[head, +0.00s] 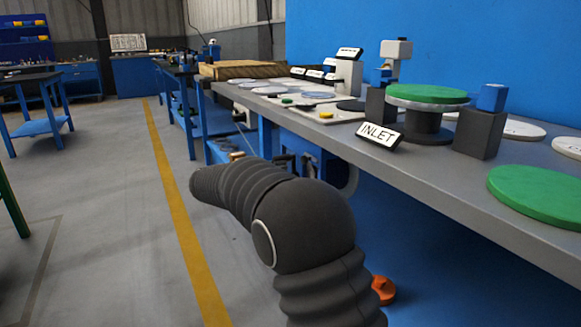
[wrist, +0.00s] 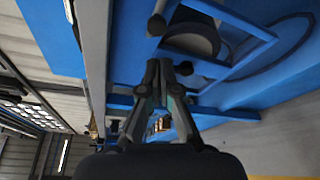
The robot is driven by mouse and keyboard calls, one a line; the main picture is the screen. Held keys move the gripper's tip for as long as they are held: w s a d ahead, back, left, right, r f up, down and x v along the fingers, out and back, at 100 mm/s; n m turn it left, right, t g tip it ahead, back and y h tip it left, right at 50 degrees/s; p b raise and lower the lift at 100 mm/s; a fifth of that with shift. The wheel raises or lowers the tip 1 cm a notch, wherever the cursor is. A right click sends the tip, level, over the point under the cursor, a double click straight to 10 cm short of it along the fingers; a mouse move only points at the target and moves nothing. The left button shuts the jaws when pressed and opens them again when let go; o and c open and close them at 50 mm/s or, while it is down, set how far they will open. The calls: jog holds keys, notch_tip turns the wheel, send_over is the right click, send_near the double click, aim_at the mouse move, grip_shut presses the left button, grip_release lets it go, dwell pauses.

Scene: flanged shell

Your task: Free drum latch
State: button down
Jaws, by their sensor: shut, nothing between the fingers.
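My gripper (wrist: 158,68) shows in the wrist view with its two fingers together and nothing between them. Just beyond the fingertips is a dark rounded drum-like part (wrist: 190,40) in a blue frame. One dark round-ended piece (wrist: 157,25) stands ahead of the fingertips and another (wrist: 184,68) is just right of them. I cannot tell which of these, if any, is the latch, or whether the fingers touch one. In the head view my arm covers much of the area below the bench, and I cannot make out the fingers there.
A long grey bench (head: 440,190) runs along the right. It carries an INLET sign (head: 380,135), a green-topped spool (head: 428,94), dark blocks and a green disc (head: 540,193). An orange part (head: 383,290) is low beside my arm. The floor left of the yellow line (head: 180,220) is mostly open.

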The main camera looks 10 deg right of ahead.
jog(key=v, duration=0.3)
jog(key=shift+s+a+f, duration=0.1)
jog(key=shift+s+a, duration=0.1)
jog(key=s+f+g+y, duration=0.3)
jog(key=s+f, duration=0.2)
jog(key=f, duration=0.6)
jog(key=s+d+f+m+g+y+p, duration=0.1)
jog(key=s+d+f+m+g+y, duration=0.15)
jog(key=s, duration=0.65)
jog(key=s+d+r+m+y+p, duration=0.2)
jog(key=s+d+r+m, duration=0.1)
jog(key=s, duration=0.7)
jog(key=s+d+r+m+y+p, duration=0.2)
jog(key=s+d+r+m+y, duration=0.1)
jog(key=s, duration=0.7)
jog(key=s+d+r+m+y+p, duration=0.2)
jog(key=s+r, duration=0.3)
jog(key=s, duration=0.4)
jog(key=shift+s+d+r+m+p, duration=0.15)
jog(key=shift+s+d+m+p, duration=0.2)
jog(key=shift+d+m, duration=0.5)
